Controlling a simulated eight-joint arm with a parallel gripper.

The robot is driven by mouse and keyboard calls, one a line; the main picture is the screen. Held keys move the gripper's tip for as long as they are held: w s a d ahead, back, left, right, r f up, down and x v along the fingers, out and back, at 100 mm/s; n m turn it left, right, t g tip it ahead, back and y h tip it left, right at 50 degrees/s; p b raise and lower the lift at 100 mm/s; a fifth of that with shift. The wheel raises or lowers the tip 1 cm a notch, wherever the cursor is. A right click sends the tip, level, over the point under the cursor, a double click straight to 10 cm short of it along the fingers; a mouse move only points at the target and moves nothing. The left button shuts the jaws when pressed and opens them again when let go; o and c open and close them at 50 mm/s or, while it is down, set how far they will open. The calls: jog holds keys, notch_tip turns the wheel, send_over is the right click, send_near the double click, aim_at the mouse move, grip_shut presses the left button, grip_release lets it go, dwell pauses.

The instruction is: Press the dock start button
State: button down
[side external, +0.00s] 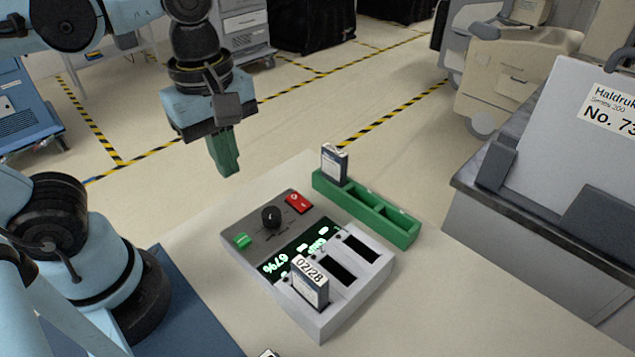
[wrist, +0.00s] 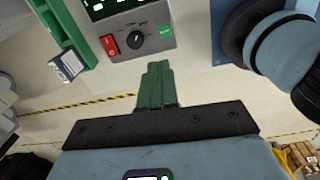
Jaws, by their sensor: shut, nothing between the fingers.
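The grey charging dock (side external: 340,322) stands on the table, with slots and a lit display reading 67%. A green button (side external: 243,240) sits at the left end of its dark panel; it also shows in the wrist view (wrist: 165,31). A black knob (side external: 271,217) is in the middle and a red switch (side external: 299,203) at the other end. My gripper (side external: 230,172) has green fingers, shut and empty, pointing down. It hangs in the air above and behind the dock, clear of the button. In the wrist view the fingertips (wrist: 158,66) show just below the panel edge.
A labelled pack (side external: 309,285) stands in one dock slot; the other visible slots are empty. A green tray (side external: 400,228) beside the dock holds another pack (side external: 334,165) upright. A grey machine (side external: 520,250) stands at the right. The space between fingers and button looks clear.

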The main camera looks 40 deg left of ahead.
aim_at(242, 238)
jog(key=shift+s+r+n, duration=0.2)
jog(key=shift+s+n, duration=0.05)
jog(key=shift+n, duration=0.25)
jog(key=shift+f, duration=0.1)
jog(key=shift+f, duration=6.9)
jog(key=shift+f, duration=0.85)
notch_tip(242, 238, up, 9)
jog(key=shift+w+f+g, duration=0.15)
jog(key=shift+g, duration=0.25)
jog(key=shift+d, duration=0.1)
